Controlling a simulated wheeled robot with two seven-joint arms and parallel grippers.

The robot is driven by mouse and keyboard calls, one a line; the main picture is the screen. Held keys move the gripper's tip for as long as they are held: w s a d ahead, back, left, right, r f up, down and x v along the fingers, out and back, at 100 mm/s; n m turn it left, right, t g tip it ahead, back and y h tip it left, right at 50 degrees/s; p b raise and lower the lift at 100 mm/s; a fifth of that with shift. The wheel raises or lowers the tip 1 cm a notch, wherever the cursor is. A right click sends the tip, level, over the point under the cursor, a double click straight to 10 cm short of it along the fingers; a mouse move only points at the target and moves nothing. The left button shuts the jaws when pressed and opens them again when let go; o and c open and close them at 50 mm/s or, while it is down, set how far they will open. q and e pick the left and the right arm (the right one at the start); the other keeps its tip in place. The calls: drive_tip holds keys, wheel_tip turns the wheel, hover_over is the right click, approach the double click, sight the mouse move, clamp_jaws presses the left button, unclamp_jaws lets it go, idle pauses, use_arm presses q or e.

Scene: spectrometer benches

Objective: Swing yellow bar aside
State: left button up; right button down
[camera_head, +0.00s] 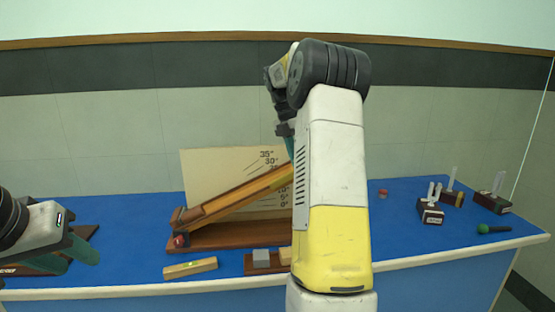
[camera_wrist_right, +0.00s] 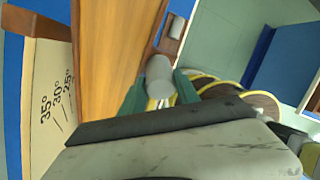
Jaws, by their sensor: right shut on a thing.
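A wooden ramp (camera_head: 235,197) slopes up to the right on its base, in front of a board with angle marks (camera_head: 222,175). A dull yellow piece (camera_head: 282,180) shows along the ramp's upper part, partly hidden by my right arm; I cannot tell whether it is the yellow bar. In the wrist view my right gripper (camera_wrist_right: 160,92) is shut on a grey cylinder (camera_wrist_right: 160,72) beside the ramp's wooden surface (camera_wrist_right: 112,60). In the head view that gripper is mostly hidden behind its arm. My left gripper (camera_head: 72,258) is low at the left, away from the ramp; its opening is unclear.
Several dark-based pieces, including one with prongs (camera_head: 431,211), and a green-headed object (camera_head: 484,229) are at the right.

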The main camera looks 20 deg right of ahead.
drive_tip(key=shift+n, duration=0.4)
idle(0.4)
drive_tip(key=c, duration=0.9)
unclamp_jaws()
drive_tip(key=v, duration=0.8)
drive_tip(key=shift+w+f, duration=0.1)
